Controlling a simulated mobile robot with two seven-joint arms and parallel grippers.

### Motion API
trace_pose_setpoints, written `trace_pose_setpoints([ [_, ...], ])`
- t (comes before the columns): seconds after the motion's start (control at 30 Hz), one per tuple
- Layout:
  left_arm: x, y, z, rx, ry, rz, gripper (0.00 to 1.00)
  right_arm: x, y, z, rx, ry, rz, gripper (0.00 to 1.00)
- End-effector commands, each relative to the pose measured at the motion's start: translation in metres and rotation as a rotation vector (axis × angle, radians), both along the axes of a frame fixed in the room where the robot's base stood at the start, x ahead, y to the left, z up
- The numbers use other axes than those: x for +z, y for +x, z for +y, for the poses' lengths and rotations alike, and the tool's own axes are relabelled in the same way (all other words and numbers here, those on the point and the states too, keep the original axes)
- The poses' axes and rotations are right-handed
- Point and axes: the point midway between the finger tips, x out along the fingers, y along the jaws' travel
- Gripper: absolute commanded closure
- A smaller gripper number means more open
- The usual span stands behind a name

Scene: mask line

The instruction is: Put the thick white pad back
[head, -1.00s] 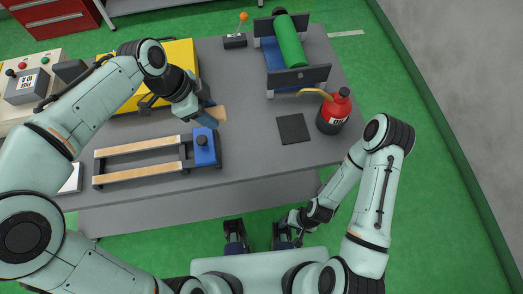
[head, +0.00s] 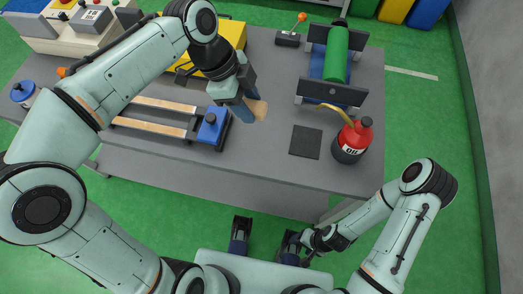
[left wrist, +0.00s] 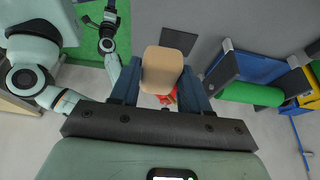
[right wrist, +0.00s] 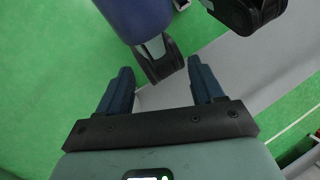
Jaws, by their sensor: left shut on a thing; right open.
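My left gripper (head: 246,108) is shut on a tan, round-cornered pad (head: 260,108), held above the table right of the blue knobbed block. The pad's broad face shows between the fingers in the left wrist view (left wrist: 162,67). It looks beige; I see no clearly white pad elsewhere. A dark square mat (head: 305,142) lies bare on the table to the right of the held pad. A fixture with two wood-topped rails (head: 150,125) and a blue knobbed block (head: 212,126) stands left of the gripper. My right gripper (right wrist: 160,88) is open and empty, low in front of the table.
A red oil can (head: 351,143) stands right of the mat. Behind are a green roller (head: 336,55) on a stand and a small orange-knobbed lever box (head: 288,39). A yellow machine (head: 228,42) is behind my left arm.

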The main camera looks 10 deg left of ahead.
Motion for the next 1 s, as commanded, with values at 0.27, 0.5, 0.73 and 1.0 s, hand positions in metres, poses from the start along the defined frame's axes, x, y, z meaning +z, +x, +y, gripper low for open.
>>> trace_pose_setpoints([
  [0.27,-0.043,-0.002,0.001,-0.002,0.001,0.006,0.83,-0.010,0.000,0.000,-0.001,0.000,-0.003,0.33],
  [0.5,-0.109,-0.002,0.001,-0.002,0.000,0.007,0.83,-0.019,0.003,0.000,-0.004,-0.003,-0.018,0.33],
  [0.73,-0.150,-0.001,0.001,-0.001,0.000,0.003,0.83,-0.023,0.006,0.000,-0.006,-0.005,-0.029,0.33],
  [1.0,-0.180,-0.001,0.000,-0.002,-0.001,0.003,0.83,-0.027,0.008,0.000,-0.008,-0.005,-0.036,0.33],
])
